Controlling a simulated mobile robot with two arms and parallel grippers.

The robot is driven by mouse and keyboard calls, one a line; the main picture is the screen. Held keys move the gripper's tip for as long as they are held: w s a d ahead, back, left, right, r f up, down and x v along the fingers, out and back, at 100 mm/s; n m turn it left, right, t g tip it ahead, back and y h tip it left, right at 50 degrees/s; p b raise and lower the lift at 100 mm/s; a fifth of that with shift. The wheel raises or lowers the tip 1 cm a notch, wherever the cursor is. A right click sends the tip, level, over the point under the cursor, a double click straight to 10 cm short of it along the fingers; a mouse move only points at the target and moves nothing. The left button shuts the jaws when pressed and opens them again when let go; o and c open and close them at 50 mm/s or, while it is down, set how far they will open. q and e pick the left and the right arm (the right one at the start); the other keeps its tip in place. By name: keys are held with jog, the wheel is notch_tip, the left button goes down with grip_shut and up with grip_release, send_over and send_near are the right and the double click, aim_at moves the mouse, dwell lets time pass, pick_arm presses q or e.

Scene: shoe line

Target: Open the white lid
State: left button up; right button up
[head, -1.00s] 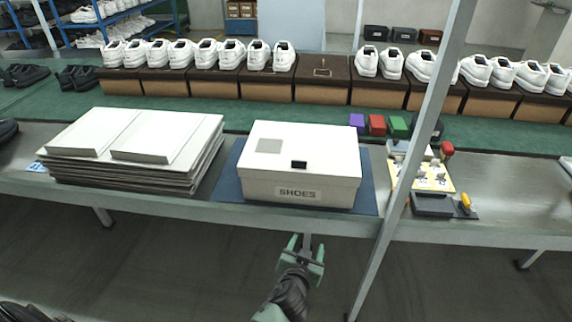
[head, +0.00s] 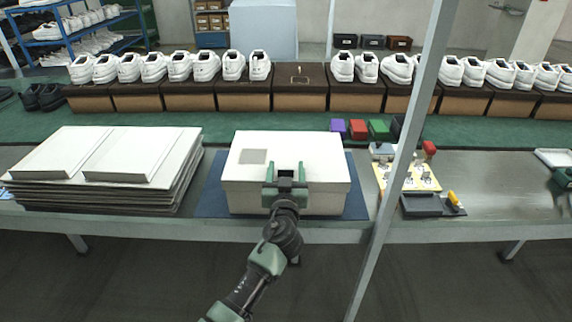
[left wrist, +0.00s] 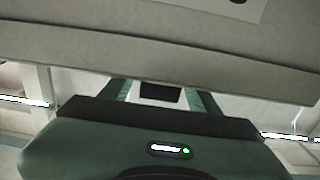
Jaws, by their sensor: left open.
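The white lid (head: 315,148) sits closed on the white shoe box (head: 325,200), which rests on a dark blue mat (head: 360,200). My left gripper (head: 285,170) is open at the front edge of the lid. Its two fingers stand on either side of the lid's small black tab, which is partly hidden in the head view. In the left wrist view the black tab (left wrist: 160,93) shows between the two green fingers, below the pale box and lid surface. I cannot tell whether the fingers touch the tab. My right gripper is not seen.
A stack of flat white boxes (head: 105,155) lies left of the mat. A slanted grey post (head: 400,165) stands to the right, before a yellow tool board (head: 420,178) and dark tray (head: 425,205). White shoes on brown boxes line the green belt (head: 230,125) behind.

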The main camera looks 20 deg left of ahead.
pick_arm(q)
jog(key=shift+w+a, duration=0.2)
jog(key=shift+w, duration=0.6)
grip_shut()
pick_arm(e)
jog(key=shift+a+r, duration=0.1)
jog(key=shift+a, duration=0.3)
